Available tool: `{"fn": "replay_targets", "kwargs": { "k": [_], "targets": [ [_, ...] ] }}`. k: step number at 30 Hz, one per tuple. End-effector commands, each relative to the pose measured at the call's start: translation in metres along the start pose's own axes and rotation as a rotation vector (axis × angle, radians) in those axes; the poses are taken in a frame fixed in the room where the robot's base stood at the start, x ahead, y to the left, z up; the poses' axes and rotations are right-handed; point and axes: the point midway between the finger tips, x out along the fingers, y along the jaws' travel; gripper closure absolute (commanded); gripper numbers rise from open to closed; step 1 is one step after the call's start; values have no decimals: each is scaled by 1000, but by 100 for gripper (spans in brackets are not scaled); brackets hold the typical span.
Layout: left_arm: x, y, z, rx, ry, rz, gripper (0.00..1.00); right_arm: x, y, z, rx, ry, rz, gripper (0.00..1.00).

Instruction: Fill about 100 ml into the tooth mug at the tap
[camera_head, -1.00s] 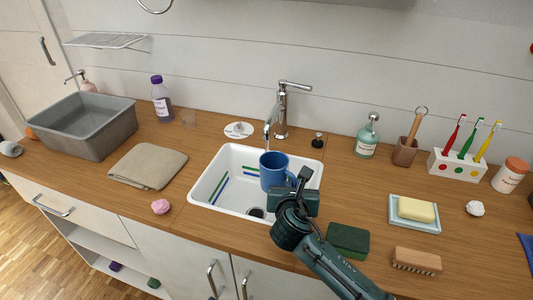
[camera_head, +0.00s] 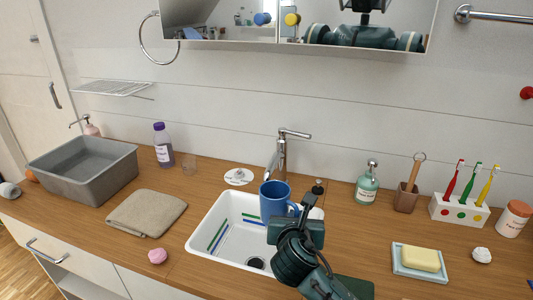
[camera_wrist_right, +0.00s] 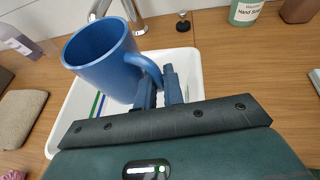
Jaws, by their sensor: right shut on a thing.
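The blue tooth mug (camera_head: 274,204) is held above the right part of the white sink basin (camera_head: 212,228), close to the chrome tap (camera_head: 281,155). My right gripper (camera_head: 299,208) is shut on the mug's handle. The wrist view shows the mug (camera_wrist_right: 104,62) beside the fingers (camera_wrist_right: 159,90), with its opening up and leaning in that picture. I cannot make out any water level inside the mug. Whether water runs from the spout is too small to tell. My left gripper is not in view.
A green soap dispenser (camera_head: 367,185), a brown cup (camera_head: 406,198), a toothbrush holder (camera_head: 458,210) and a soap dish (camera_head: 420,276) stand to the right. A folded towel (camera_head: 146,213) and grey tub (camera_head: 62,176) lie left. A mirror cabinet (camera_head: 220,22) hangs above.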

Motion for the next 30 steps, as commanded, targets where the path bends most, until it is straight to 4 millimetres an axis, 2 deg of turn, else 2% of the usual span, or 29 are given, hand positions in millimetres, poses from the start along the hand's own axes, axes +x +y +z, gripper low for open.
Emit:
{"fn": "replay_targets", "kwargs": {
  "k": [5, 8, 11, 15, 18, 24, 30],
  "targets": [
    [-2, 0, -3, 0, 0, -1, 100, -8, -20, -5, 8, 2, -2, 100],
    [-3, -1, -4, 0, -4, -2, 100, -19, -43, -11, 13, 6, 1, 100],
    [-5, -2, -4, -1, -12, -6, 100, -37, -71, -17, 14, 8, 6, 100],
    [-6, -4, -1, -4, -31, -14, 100, -73, -109, -21, 1, 6, 29, 100],
    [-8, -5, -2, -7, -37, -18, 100, -102, -129, -19, -15, 3, 57, 100],
    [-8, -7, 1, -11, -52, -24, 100, -143, -145, -13, -44, -2, 111, 100],
    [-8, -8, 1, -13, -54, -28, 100, -155, -147, -9, -58, -7, 132, 100]
  ]
}}
